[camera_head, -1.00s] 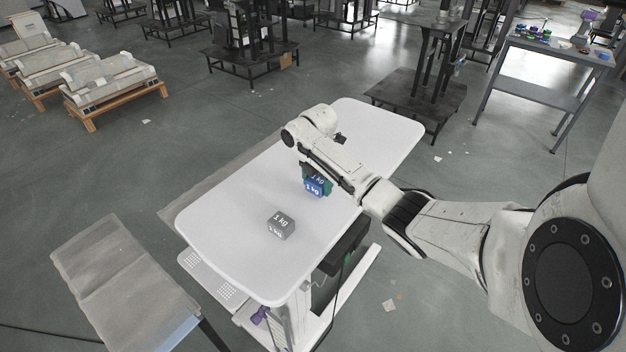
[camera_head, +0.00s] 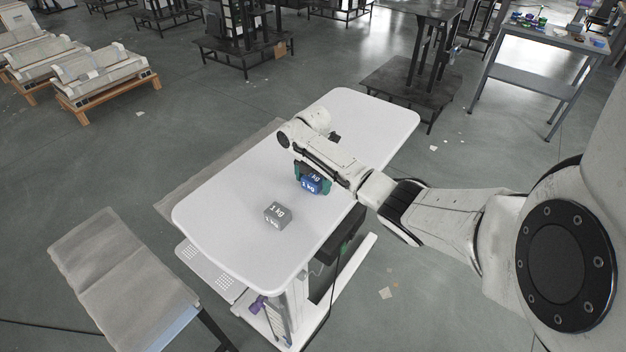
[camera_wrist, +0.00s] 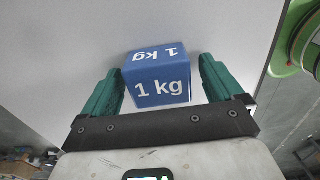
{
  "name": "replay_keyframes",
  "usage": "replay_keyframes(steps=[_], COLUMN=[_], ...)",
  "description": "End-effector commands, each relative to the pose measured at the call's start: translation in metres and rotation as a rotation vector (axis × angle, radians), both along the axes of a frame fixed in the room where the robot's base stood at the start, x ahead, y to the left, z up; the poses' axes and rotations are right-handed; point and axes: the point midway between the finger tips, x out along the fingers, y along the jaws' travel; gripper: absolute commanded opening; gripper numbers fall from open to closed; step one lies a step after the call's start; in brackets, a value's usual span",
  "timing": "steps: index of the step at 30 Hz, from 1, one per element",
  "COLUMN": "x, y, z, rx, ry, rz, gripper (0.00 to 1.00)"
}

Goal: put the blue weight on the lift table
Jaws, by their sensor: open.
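The blue weight (camera_head: 312,184), a cube marked 1 kg, rests on the white top of the lift table (camera_head: 237,192), near its right long edge. It also shows in the wrist view (camera_wrist: 158,82). My gripper (camera_head: 314,182) is low over the table at the weight. In the wrist view its green fingers (camera_wrist: 160,82) are open, one on each side of the cube, with a visible gap on each side. Part of the weight is hidden by the gripper in the head view.
A grey 1 kg weight (camera_head: 278,215) stands on the table left of the blue one. A low bench (camera_head: 118,275) is at the lower left. A workbench (camera_head: 540,70) with small items stands at the back right. The table's far end is clear.

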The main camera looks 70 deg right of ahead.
Motion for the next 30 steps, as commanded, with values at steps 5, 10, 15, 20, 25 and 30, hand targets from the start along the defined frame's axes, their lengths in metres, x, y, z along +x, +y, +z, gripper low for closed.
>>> replay_keyframes(steps=[5, 10, 15, 20, 25, 30], x=[0.0, 0.001, 0.001, 0.001, 0.001, 0.001], y=[0.0, 0.0, -0.001, -0.001, -0.001, 0.0], z=[0.001, 0.016, 0.048, 0.081, 0.107, 0.12], rx=[0.0, -0.002, -0.002, -0.003, -0.002, 0.0], ry=[0.0, -0.003, -0.005, -0.004, -0.003, -0.002], rz=[0.0, 0.0, 0.0, 0.002, 0.0, 0.0], gripper=[0.94, 0.94, 0.94, 0.94, 0.94, 0.94])
